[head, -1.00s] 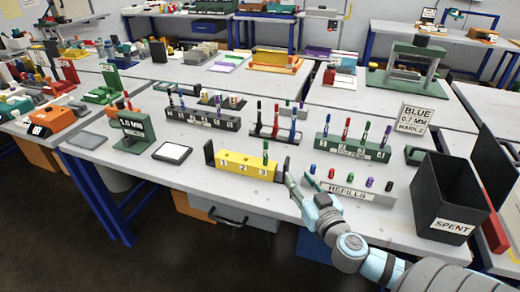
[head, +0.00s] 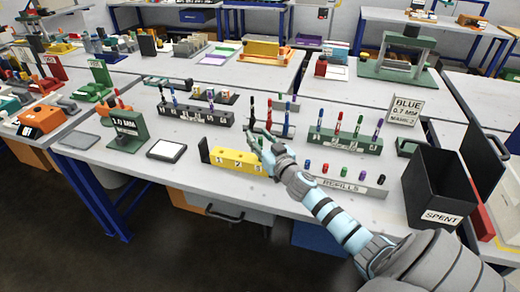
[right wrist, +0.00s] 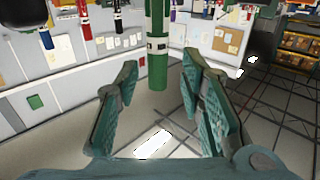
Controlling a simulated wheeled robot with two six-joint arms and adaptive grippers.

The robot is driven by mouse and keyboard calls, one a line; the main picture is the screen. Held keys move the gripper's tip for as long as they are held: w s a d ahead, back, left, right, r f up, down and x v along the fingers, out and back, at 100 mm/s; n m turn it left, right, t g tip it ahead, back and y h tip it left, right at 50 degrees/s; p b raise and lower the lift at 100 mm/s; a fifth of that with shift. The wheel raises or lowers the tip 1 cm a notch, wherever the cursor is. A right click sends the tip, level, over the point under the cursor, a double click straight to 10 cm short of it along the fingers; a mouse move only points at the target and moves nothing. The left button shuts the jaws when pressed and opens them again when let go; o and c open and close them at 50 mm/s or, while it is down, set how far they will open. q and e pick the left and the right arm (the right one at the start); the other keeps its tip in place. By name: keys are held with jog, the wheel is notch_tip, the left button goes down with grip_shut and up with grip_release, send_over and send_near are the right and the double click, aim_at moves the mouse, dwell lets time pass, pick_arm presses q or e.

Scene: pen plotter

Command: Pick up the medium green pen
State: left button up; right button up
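A green pen (right wrist: 157,50) with a dark band and pale marks shows in the right wrist view, between and just past the fingertips of my right gripper (right wrist: 158,62). The fingers are apart, with clear gaps on both sides of the pen. In the head view my right gripper (head: 256,137) is over the right end of the yellow block (head: 225,161) with numbered slots. It hides the pen there and that end of the block. My left gripper is not in view.
Behind are a dark numbered rack (head: 195,116) and a green rack (head: 345,143) with several pens. The refills strip (head: 340,186) lies right of the yellow block. The black spent bin (head: 436,192) stands at the right edge. A white pad (head: 166,151) lies left.

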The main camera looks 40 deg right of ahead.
grip_shut()
jog(key=shift+s, duration=0.1)
